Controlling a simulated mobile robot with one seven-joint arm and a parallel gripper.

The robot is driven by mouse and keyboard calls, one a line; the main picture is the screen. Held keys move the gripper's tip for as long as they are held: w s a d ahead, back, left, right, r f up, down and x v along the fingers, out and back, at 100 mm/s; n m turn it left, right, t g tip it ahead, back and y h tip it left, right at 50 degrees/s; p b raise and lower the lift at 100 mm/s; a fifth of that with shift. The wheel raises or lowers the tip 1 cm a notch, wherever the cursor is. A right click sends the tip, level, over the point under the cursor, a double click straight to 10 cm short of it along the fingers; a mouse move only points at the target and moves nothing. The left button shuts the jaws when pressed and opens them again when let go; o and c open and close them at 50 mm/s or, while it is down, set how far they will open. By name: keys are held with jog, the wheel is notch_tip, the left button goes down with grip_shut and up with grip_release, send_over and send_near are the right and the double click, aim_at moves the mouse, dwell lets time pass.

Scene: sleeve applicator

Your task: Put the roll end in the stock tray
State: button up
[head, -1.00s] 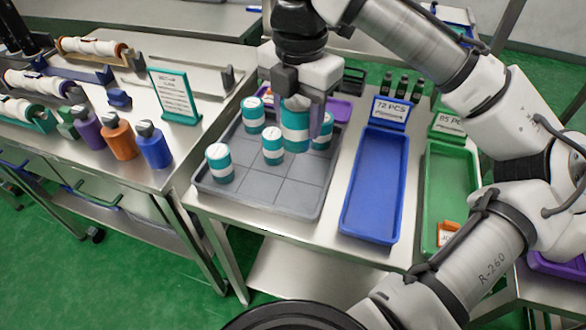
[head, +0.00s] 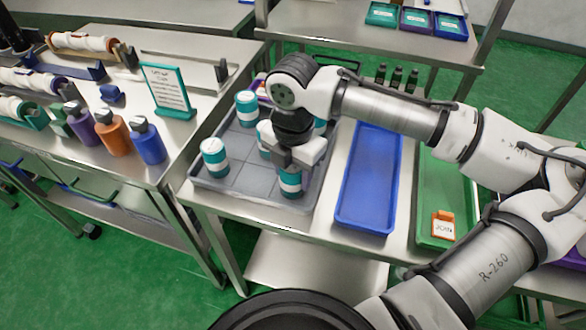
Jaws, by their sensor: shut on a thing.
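My gripper (head: 290,168) points down and is shut on a teal and white cylinder (head: 290,184), over the front right part of the grey tray (head: 232,185). I cannot tell whether the cylinder touches the tray floor. Other teal and white cylinders stand in the grey tray: one at the front left (head: 215,158), one at the back left (head: 246,108), one in the middle (head: 264,140) partly hidden by my gripper, and one at the right (head: 320,127) mostly hidden. Nothing is labelled as the roll end or the stock tray that I can read.
An empty blue tray (head: 367,190) lies right of the grey tray. A green tray (head: 433,180) further right holds an orange piece with a label (head: 443,226). On the left bench stand purple, orange (head: 113,137) and blue (head: 148,145) bottles and a teal sign (head: 170,92).

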jog(key=shift+f, duration=0.25)
jog(key=o, duration=1)
jog(key=shift+r, duration=0.1)
notch_tip(320, 180, up, 12)
jog(key=shift+r+b, duration=0.25)
jog(key=shift+b, duration=0.1)
